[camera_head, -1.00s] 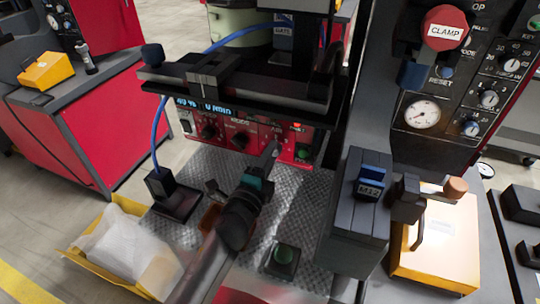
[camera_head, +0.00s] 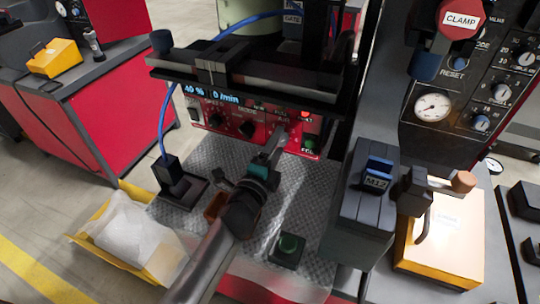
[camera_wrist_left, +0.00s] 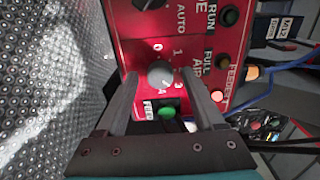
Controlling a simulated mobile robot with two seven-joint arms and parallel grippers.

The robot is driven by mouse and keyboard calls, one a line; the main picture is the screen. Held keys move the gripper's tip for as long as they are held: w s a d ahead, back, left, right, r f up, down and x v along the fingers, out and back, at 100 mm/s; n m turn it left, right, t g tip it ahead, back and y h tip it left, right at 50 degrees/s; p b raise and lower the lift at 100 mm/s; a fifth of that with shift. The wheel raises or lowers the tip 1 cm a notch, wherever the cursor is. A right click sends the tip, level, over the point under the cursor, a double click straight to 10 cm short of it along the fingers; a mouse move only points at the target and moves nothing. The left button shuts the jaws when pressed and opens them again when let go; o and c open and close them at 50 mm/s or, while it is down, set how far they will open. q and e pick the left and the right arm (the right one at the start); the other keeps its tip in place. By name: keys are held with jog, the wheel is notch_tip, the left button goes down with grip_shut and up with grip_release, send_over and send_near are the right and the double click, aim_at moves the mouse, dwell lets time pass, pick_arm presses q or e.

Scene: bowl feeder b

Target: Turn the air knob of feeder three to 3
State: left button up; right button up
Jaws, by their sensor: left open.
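The red feeder panel (camera_head: 228,117) has a lit display reading 40 % and 0 l/min. In the left wrist view the grey round air knob (camera_wrist_left: 160,73) sits on the red panel, with a printed scale on which 0, 1, 3 and 4 show. I cannot clearly tell which number it points to. My left gripper (camera_wrist_left: 160,76) is open, with one finger on each side of the knob; I cannot tell if they touch it. In the head view this gripper (camera_head: 274,147) reaches the panel's right part and hides the knob. My right gripper is not in view.
A green button (camera_wrist_left: 167,112) lies just below the knob. Other dark knobs (camera_head: 246,128) sit to its left in the head view. A dark bar (camera_head: 270,82) overhangs the panel. A grey block (camera_head: 362,205) labelled M12 stands right of the gripper. A yellow bin (camera_head: 95,240) is front left.

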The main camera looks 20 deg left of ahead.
pick_arm(q)
jog(key=s+a, duration=0.1)
jog(key=s, duration=1.4)
jog(key=shift+b, duration=0.4)
jog(key=shift+a, duration=0.1)
